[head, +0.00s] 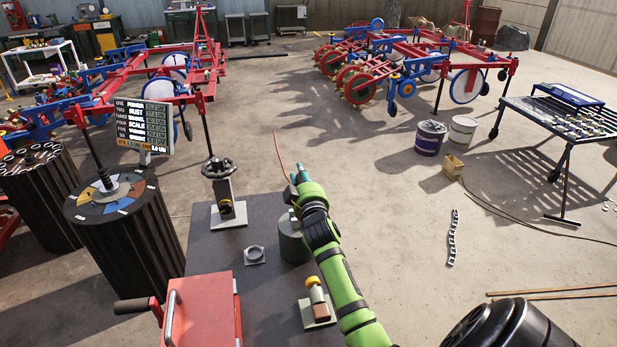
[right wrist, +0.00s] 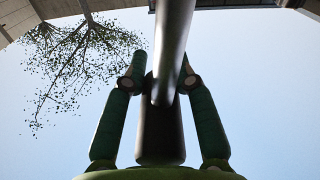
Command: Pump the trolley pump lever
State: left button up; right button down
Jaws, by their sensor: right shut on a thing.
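My right gripper (head: 296,175) is at the end of my green arm, over the dark trolley top (head: 210,262). In the head view its teal fingertips point away from me, and what they hold is hidden. In the right wrist view, the two green fingers of the right gripper (right wrist: 160,82) are shut on the pump lever (right wrist: 173,40), a smooth grey bar with a dark sleeve, one finger on each side. A grey-green canister (head: 293,240) stands on the trolley below the gripper, partly covered by my arm. My left gripper is not in view.
A red box (head: 207,308) with a metal handle sits at the trolley's near left. A small stand (head: 317,303) is close to my arm. Ribbed drums (head: 130,240) stand left.

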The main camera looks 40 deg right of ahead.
jog(key=w+a+f+n+b, duration=0.1)
jog(key=w+a+n+b, duration=0.1)
jog(key=a+n, duration=0.3)
jog(key=shift+w+a+f+n, duration=0.3)
jog(key=shift+w+n, duration=0.2)
jog(key=shift+n, duration=0.4)
jog(key=shift+a, duration=0.1)
jog(key=c, duration=1)
grip_release()
jog(key=shift+r, duration=0.1)
jog(key=shift+r, duration=0.1)
jog(key=v, duration=1.2)
